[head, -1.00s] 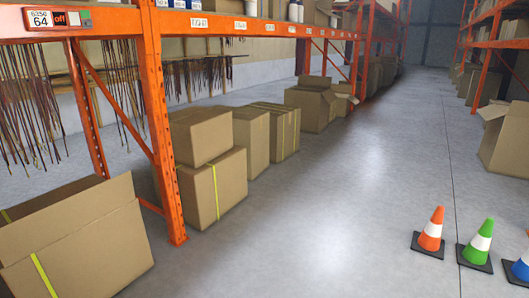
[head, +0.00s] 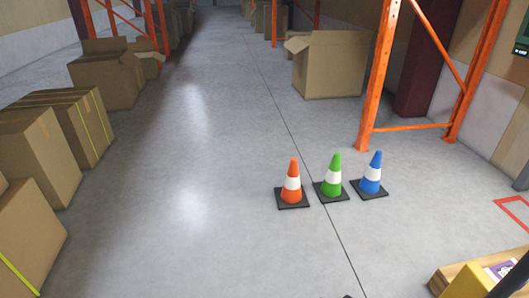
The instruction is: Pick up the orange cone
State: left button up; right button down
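The orange cone (head: 291,184) stands upright on the grey floor, right of the middle of the head view. It has a white band and a black square base. A green cone (head: 332,178) stands close to its right, and a blue cone (head: 371,175) stands right of that. All three are in a row, with nothing touching them from above. Neither of my grippers can be made out in this view.
Cardboard boxes (head: 37,155) line the left side. An orange rack post (head: 380,75) stands behind the blue cone, with a large open box (head: 330,65) beyond. A wooden pallet (head: 440,280) is at the lower right. The floor left of the orange cone is clear.

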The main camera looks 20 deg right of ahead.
aim_at(292, 194)
jog(key=i+l+z, duration=0.1)
jog(key=i+z, duration=0.65)
jog(key=i, duration=0.15)
jog(key=i+j+z, duration=0.35)
jog(key=i+l, duration=0.1)
